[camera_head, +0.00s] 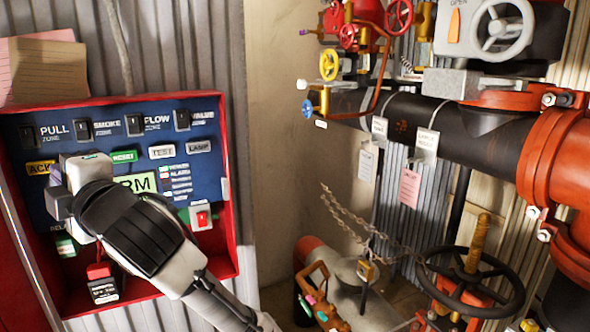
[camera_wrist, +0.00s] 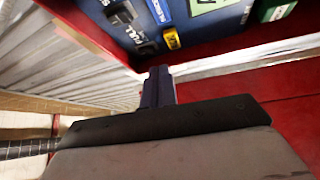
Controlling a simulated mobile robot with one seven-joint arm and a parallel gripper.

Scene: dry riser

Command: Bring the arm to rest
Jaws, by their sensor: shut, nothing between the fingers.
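My arm (camera_head: 135,230) reaches up from the bottom of the head view across the front of the red alarm panel (camera_head: 180,275). My gripper (camera_head: 58,203) is at the panel's left part, just below the yellow ACK label (camera_head: 40,167). It also shows in the wrist view (camera_wrist: 158,85), with its dark fingers together and nothing between them. It hides part of the blue panel face (camera_head: 100,150). Whether the fingertips touch the panel cannot be told.
A red switch (camera_head: 202,217) is right of my arm. Red and black piping (camera_head: 450,130) with handwheels fills the right side. A large black handwheel (camera_head: 470,280) and a chain (camera_head: 360,225) are low on the right. Corrugated wall (camera_head: 180,45) is behind the panel.

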